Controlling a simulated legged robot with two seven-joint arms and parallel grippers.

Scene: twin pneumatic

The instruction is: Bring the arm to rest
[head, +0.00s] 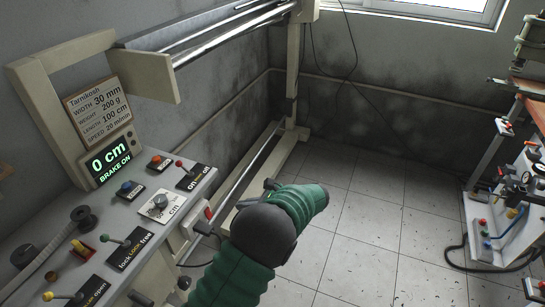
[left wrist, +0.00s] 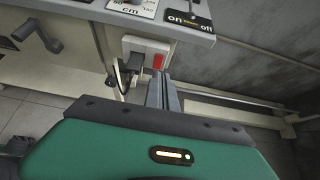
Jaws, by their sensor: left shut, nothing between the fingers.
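My left arm, with green sleeves and a black joint, reaches in from the bottom of the head view. Its gripper (head: 243,203) is mostly hidden behind my own arm, just right of the console. In the left wrist view the two grey fingers (left wrist: 163,93) are together and hold nothing. They point toward a white switch box (left wrist: 146,52) with a red rocker on the console's side, apart from it as far as I can tell. The box also shows in the head view (head: 190,226). My right gripper is in neither view.
The grey console (head: 60,230) carries levers, knobs and a display (head: 109,162) reading "0 cm" and "BRAKE ON". A beige frame with metal rails (head: 225,35) stands behind. A second machine (head: 510,225) stands at right. The tiled floor (head: 365,235) between is clear.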

